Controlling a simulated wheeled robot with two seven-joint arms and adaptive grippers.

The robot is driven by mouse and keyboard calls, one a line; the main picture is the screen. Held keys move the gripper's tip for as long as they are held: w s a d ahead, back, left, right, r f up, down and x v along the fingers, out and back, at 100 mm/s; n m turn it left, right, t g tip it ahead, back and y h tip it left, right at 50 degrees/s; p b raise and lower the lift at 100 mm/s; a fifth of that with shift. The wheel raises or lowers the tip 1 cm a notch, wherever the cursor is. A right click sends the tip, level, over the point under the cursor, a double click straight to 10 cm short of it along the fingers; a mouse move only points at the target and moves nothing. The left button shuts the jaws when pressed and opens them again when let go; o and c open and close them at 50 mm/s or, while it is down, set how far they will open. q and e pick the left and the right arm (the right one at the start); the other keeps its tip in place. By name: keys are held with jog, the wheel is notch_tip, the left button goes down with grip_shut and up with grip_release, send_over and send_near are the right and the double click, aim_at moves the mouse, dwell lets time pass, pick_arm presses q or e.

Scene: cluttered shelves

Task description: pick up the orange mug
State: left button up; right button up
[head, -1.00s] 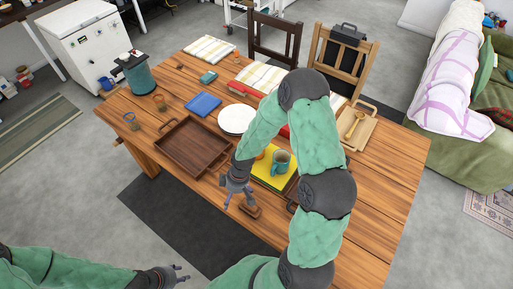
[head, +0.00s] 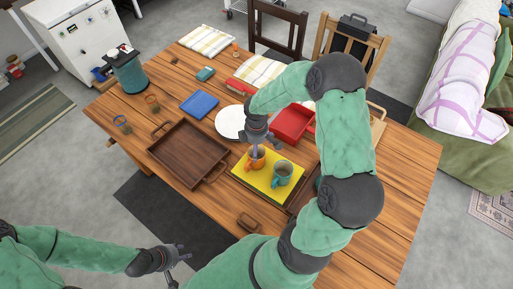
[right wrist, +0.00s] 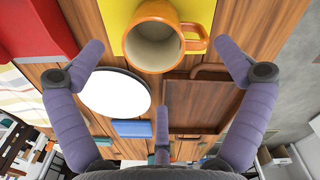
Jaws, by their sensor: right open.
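The orange mug (head: 257,162) stands upright on a yellow tray (head: 250,178), beside a teal mug (head: 283,173). My right gripper (head: 257,146) is just above the orange mug and partly covers it in the head view. In the right wrist view the orange mug (right wrist: 160,42) shows its open, empty mouth, with its handle to the right. The spread fingers of the right gripper (right wrist: 163,70) are apart from the mug and hold nothing. My left gripper (head: 181,263) is low at the left, off the table's front edge, its fingers spread and empty.
A brown wooden tray (head: 188,153) is left of the yellow one. A white plate (head: 230,122), a blue item (head: 200,104) and a red tray (head: 291,124) lie behind. A small brown object (head: 249,222) sits near the front edge. The teal mug is close on the right.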

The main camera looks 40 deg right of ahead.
jog(key=shift+w+d, duration=0.15)
jog(key=shift+w+d+f, duration=0.1)
jog(key=shift+f, duration=0.2)
notch_tip(320, 180, down, 4)
jog(key=shift+f+b, duration=0.25)
jog(key=shift+b, duration=0.3)
jog(key=shift+w+d+f+b, duration=0.15)
jog(key=shift+f+b, duration=0.2)
jog(key=shift+f, duration=1.1)
jog(key=shift+w+a+f+b, duration=0.1)
jog(key=shift+f+b, duration=0.2)
jog(key=shift+f, duration=1.15)
jog(key=c, duration=1.4)
